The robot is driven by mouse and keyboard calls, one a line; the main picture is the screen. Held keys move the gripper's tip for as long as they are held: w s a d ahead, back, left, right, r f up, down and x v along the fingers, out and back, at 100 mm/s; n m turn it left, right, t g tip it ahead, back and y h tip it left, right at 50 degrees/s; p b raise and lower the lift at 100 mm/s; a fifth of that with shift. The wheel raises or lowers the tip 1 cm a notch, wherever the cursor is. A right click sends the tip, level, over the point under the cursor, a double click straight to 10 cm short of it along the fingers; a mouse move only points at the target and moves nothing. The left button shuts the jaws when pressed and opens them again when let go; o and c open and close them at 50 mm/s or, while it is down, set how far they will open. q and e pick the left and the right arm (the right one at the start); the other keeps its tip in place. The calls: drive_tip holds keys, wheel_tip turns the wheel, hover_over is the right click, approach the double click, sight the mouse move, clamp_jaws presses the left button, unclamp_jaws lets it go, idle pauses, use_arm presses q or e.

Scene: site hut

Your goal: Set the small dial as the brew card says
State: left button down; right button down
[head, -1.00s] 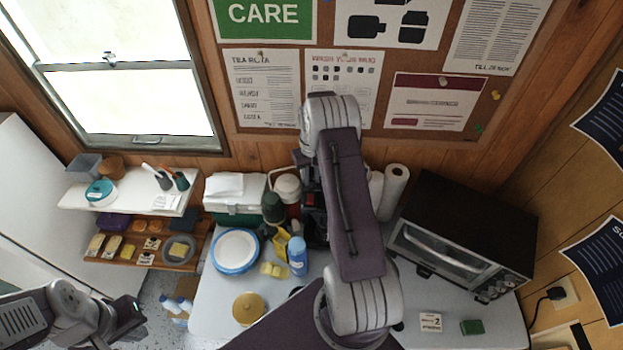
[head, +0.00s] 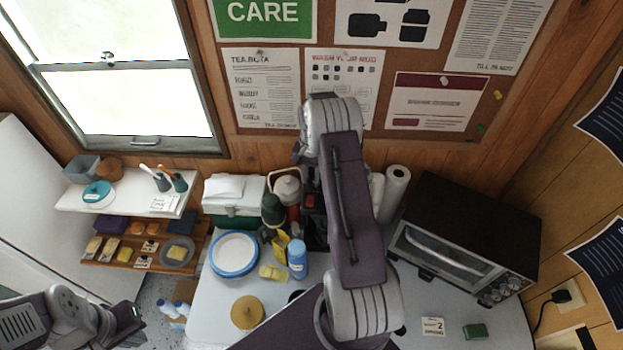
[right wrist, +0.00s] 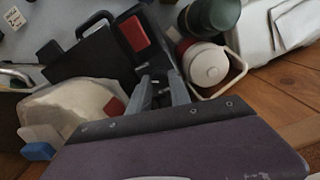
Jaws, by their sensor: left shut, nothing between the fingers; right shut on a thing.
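A white card with a large 2 (head: 433,327) lies on the worktop in front of the oven; its small print is unreadable. It also shows in the right wrist view (right wrist: 14,18). A black machine with a red part (head: 311,201) stands behind my right arm, mostly hidden; the right wrist view shows it larger (right wrist: 88,62). My right gripper (right wrist: 156,84) is shut beside this machine on something small, which looks like the small dial. The fingers hide most of it, so its setting cannot be read. My left gripper (head: 134,322) is shut and empty at lower left, away from the worktop.
A toaster oven (head: 460,240) with several knobs stands at right, a green sponge (head: 474,331) in front. A dark green flask (right wrist: 212,14) and a white-lidded pot (right wrist: 208,64) stand close to my right gripper. A blue-rimmed plate (head: 234,254) and blue bottle (head: 297,258) are left of the arm.

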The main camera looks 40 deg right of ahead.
sight(312, 181)
idle(0.4)
drive_tip(key=c, duration=1.2)
unclamp_jaws()
wheel_tip(312, 181, up, 8)
drive_tip(key=b, duration=0.2)
drive_tip(key=shift+b, duration=0.4)
drive_tip(key=shift+r, duration=0.5)
